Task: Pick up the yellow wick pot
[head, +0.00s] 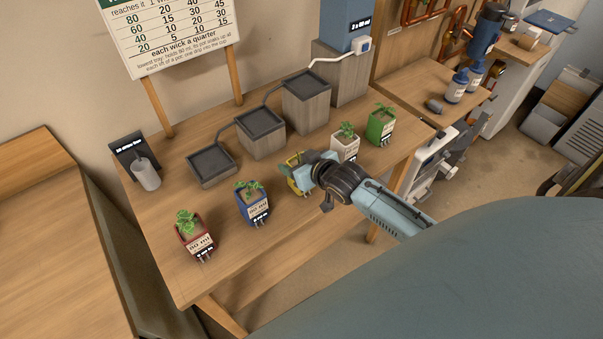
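The yellow wick pot (294,185) stands on the wooden table, between the blue pot (254,208) and the white pot (345,148). Only its left part and a bit of its rim show; my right gripper (305,174) covers the rest. My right arm comes in from the lower right, and the gripper is at the pot from its right side. Its fingers are small and partly hidden, so I cannot tell whether they touch or grip the pot. My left gripper is not in view.
A red pot (192,240) stands at the table's front left, a green pot (381,127) at the right. Behind them, stepped grey trays (212,164) rise to the right. A grey cylinder (146,174) stands at the left. A sign (168,35) stands behind. The front table strip is clear.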

